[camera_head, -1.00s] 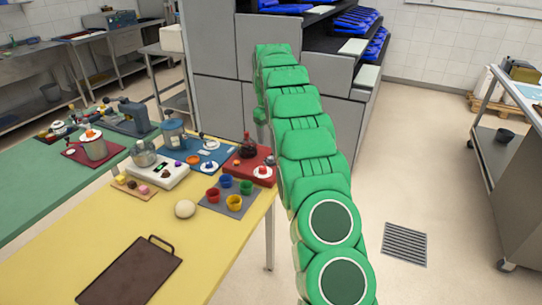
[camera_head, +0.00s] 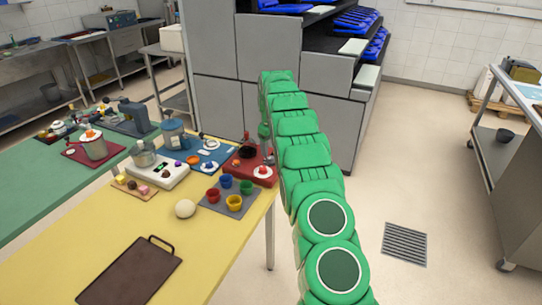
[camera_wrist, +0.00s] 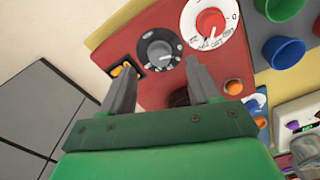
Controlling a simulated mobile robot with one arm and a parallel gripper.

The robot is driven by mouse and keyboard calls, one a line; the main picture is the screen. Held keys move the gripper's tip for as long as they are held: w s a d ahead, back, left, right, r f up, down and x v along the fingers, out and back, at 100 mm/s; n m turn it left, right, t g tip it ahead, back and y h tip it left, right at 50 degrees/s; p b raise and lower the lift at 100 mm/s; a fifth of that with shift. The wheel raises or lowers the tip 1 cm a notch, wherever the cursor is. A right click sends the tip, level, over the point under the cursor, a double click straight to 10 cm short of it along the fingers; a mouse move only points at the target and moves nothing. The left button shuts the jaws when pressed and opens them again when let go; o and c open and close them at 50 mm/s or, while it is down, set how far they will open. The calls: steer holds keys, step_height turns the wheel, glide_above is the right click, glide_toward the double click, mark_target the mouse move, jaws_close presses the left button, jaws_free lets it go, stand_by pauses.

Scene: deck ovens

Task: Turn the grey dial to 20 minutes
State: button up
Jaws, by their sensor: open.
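I cannot tell how far the fingertips are from the panel or what the dial is set to. In the head view the red panel (camera_head: 240,170) is at the right end of the table, and my gripper (camera_head: 266,152) is beside it. The grey dial cannot be made out there.
A red dial on a white disc (camera_wrist: 211,24) and an orange rocker switch (camera_wrist: 125,70) flank the grey dial. Coloured cups (camera_head: 234,202), a pale ball (camera_head: 185,208) and a brown tray (camera_head: 130,272) are on the yellow table (camera_head: 60,255). A grey cabinet (camera_head: 216,100) stands behind.

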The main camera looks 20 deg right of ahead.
mark_target(271, 157)
steer(key=shift+f, duration=2)
steer(key=c, duration=1)
